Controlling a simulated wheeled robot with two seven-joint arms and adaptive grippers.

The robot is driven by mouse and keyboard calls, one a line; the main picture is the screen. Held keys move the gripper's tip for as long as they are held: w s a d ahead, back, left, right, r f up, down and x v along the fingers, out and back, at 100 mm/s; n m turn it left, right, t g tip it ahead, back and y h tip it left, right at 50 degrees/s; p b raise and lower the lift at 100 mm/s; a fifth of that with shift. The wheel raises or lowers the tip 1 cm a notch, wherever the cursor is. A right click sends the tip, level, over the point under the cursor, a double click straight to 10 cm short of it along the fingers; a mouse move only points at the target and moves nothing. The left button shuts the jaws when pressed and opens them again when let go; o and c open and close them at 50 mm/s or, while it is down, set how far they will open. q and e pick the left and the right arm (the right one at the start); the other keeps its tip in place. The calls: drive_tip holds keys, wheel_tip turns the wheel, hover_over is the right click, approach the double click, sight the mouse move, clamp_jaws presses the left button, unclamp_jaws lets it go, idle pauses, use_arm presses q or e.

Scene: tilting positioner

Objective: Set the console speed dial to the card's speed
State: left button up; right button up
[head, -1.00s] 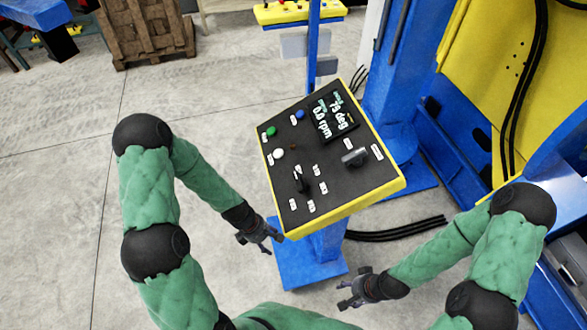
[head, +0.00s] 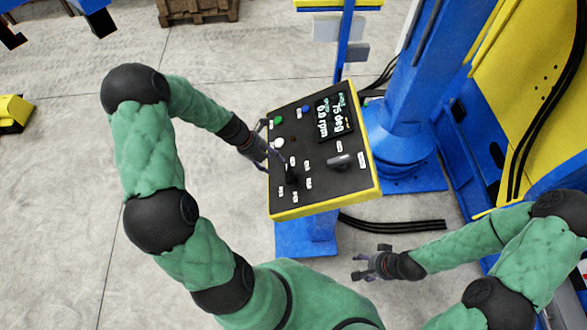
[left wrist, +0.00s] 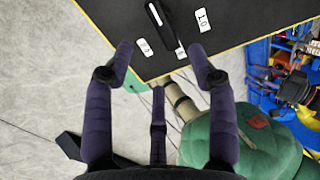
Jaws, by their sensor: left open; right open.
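The console (head: 318,202) has a sloped black panel with a yellow edge. The speed dial (head: 291,172) is a black pointer knob ringed by small white labels, low on the left of the panel. In the left wrist view the dial (left wrist: 160,22) shows a white line on top, with a label reading 1.0 at its right. My left gripper (head: 270,148) is open and empty at the panel's left edge, beside the dial; its fingers (left wrist: 161,52) point toward the dial without touching. My right gripper (head: 366,262) is open and empty, below right of the console. I cannot identify the card.
A display (head: 334,115) reads 75 deg and 0.0 rpm. A grey switch knob (head: 340,161), a green button (head: 278,120), a blue button (head: 305,109) and a white button (head: 279,143) share the panel. A blue column (head: 408,100) stands behind right. Cables (head: 395,225) lie on the floor.

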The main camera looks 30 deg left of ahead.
sight(286, 173)
use_arm(q)
drive_tip(key=x, duration=1)
drive_tip(key=shift+w+d+f+b, duration=0.1)
drive_tip(key=shift+d+f+b, duration=0.05)
drive_tip(key=shift+f+b, duration=0.15)
drive_tip(key=shift+c, duration=0.3)
clamp_jaws()
